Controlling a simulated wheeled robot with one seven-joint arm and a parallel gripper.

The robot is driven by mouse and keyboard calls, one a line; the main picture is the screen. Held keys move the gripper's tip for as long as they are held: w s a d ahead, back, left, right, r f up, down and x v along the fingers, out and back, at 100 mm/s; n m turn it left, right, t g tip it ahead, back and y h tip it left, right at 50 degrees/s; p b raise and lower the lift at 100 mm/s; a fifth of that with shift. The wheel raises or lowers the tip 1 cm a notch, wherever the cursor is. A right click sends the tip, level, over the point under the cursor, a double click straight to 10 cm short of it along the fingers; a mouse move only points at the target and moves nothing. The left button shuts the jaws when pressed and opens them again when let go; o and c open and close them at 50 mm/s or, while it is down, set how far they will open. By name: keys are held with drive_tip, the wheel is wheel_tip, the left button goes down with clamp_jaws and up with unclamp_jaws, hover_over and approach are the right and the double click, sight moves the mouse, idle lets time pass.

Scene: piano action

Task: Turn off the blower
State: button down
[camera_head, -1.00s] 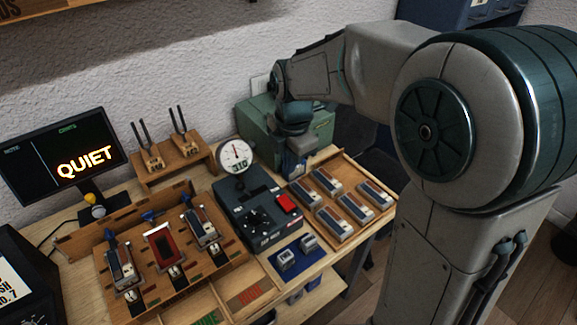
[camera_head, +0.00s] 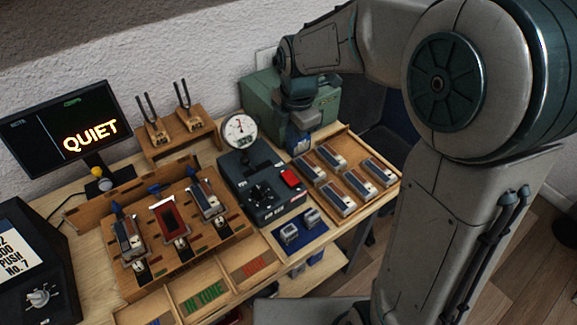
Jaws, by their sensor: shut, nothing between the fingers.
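A dark control box (camera_head: 246,192) stands mid-bench. I cannot read whether the switch is on or off. A green box (camera_head: 262,96) stands behind, against the wall. No label clearly names the blower. My gripper (camera_head: 303,148) hangs down in front of the green box, behind the red switch and apart from it. Its fingers are small and hard to make out; it looks shut and empty.
A wooden tray (camera_head: 390,195) of several small units lies right of the control box. A wooden rack (camera_head: 105,262) with several units is at left. A monitor (camera_head: 60,128) reads QUIET. Tuning forks (camera_head: 148,108) stand at the back. A blue mat (camera_head: 285,255) holds two small blocks.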

sight(288, 173)
drive_tip(key=f, duration=0.4)
drive_tip(key=w+f+p, duration=0.1)
drive_tip(key=f, duration=0.3)
drive_tip(key=a+f+p, duration=0.1)
drive_tip(key=f, duration=0.4)
drive_tip(key=shift+w, duration=0.15)
drive_tip(key=shift+d, duration=0.1)
